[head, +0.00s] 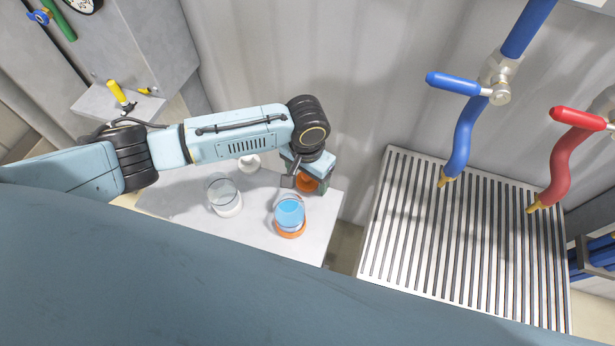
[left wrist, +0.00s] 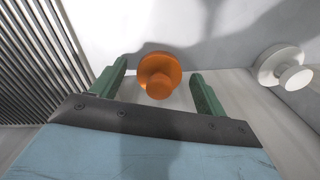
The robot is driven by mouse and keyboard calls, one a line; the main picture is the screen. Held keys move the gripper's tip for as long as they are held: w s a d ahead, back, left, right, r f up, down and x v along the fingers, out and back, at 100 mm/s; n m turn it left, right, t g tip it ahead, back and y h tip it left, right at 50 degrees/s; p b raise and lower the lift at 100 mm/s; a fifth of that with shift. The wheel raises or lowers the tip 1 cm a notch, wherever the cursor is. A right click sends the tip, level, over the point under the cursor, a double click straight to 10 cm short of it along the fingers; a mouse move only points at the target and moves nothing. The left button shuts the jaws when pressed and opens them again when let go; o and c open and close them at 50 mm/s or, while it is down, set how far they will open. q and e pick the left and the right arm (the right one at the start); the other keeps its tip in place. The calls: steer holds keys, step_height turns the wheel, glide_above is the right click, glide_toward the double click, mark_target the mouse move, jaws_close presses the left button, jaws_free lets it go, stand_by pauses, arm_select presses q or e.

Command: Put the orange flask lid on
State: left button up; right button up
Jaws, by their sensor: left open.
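The orange lid (head: 308,183), a disc with a round knob, is on the white table, partly covered by my left gripper (head: 306,176). In the left wrist view the orange lid (left wrist: 160,66) shows between the open green fingers of my left gripper (left wrist: 159,70), its knob towards the camera. I see no finger touching it. The orange flask (head: 290,212), clear glass with blue liquid and an orange base, stands on the table in front of the gripper. Its top is uncovered. My right gripper is not in view.
A second clear flask (head: 224,196) with a white base stands left of the orange flask. A white lid (head: 249,163) lies behind, partly under my arm. The white table (head: 258,238) is small. A slatted metal grate (head: 400,230) and blue and red hoses are to its right.

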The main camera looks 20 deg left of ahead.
arm_select(q)
steer(key=shift+c, duration=0.4)
steer(key=c, duration=0.9)
